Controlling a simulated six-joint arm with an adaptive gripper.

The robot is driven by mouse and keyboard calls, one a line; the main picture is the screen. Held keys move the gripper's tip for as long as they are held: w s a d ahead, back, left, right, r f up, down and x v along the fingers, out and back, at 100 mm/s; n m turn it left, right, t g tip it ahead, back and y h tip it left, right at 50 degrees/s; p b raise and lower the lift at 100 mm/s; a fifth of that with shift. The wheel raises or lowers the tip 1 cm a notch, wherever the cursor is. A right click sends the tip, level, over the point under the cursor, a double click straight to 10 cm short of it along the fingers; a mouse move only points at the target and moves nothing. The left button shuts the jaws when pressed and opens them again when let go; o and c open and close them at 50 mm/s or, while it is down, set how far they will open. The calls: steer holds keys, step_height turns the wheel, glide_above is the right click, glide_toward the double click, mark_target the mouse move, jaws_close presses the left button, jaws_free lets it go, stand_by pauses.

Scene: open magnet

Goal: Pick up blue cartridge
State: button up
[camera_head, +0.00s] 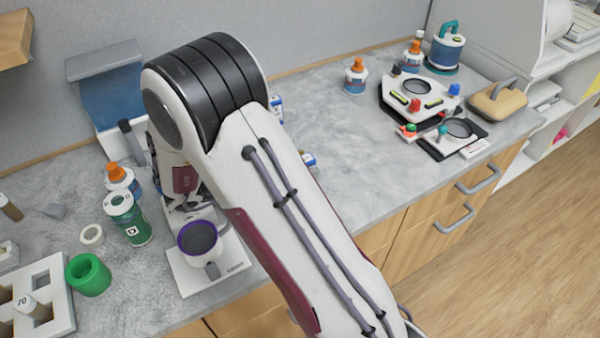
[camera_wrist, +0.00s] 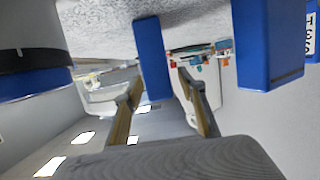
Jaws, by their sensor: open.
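In the wrist view, my gripper (camera_wrist: 160,78) is open, with one finger on each side of a narrow upright blue block, which looks like the blue cartridge (camera_wrist: 152,55). Gaps show on both sides, most clearly on the right, and I cannot tell whether either finger touches it. In the head view, my arm covers most of the gripper, and I cannot make out the blue cartridge there.
In the head view, a purple-rimmed cup (camera_head: 200,240) and a green-labelled jar (camera_head: 128,218) stand near my wrist.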

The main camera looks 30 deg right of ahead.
steer(key=shift+f, duration=0.45)
steer(key=shift+d+f, duration=0.2)
steer(key=shift+d, duration=0.1)
steer(key=shift+x, duration=2.2)
jaws_close()
